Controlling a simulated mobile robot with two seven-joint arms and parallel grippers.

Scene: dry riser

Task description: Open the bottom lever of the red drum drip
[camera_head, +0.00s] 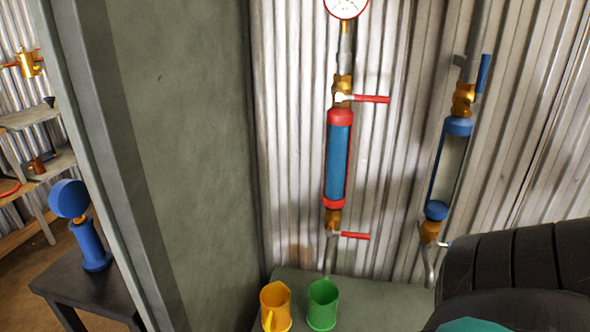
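The red drum drip (338,160) hangs upright on the corrugated wall, with red end caps and a blue middle. Its bottom lever (355,235) is red and points level to the right from a brass valve (332,218). A thin spout (330,258) runs down from that valve. Its top lever (372,98) is red and also points right. A green mug (322,305) stands on the ledge roughly below the spout; I cannot tell if it is exactly under it. Neither of my grippers is in view.
A blue-capped drum (448,170) hangs to the right, its upper blue lever (483,73) near upright. A yellow mug (275,306) stands left of the green one. A dark ribbed object (530,255) fills the lower right. A grey-green wall (185,120) stands at the left.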

